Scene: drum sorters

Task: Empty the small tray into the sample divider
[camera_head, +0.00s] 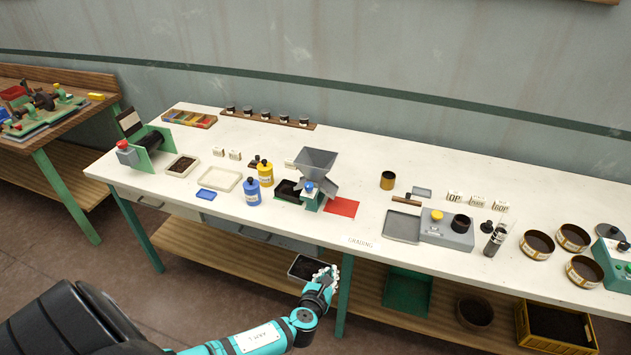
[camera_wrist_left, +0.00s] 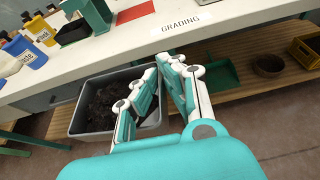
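The small tray (camera_head: 303,268), dark grey and filled with dark grains, is off the table, in front of its front edge. It looks about level. My left gripper (camera_head: 325,277) is at its right side, with the fingers closed on the right wall. In the left wrist view the small tray (camera_wrist_left: 78,128) shows large, and the gripper (camera_wrist_left: 166,75) has one finger over the inside and one outside. The sample divider (camera_head: 317,160), a grey hopper with sloped chutes on a green base, stands on the table behind. My right gripper is not in view.
A black tray (camera_head: 281,193) sits at the divider's left chute, and a bare red mat (camera_head: 341,208) lies at its right. Blue (camera_head: 252,192) and yellow (camera_head: 266,173) bottles stand close on the left. A grey pan (camera_head: 402,227) is to the right. The table edge lies between tray and divider.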

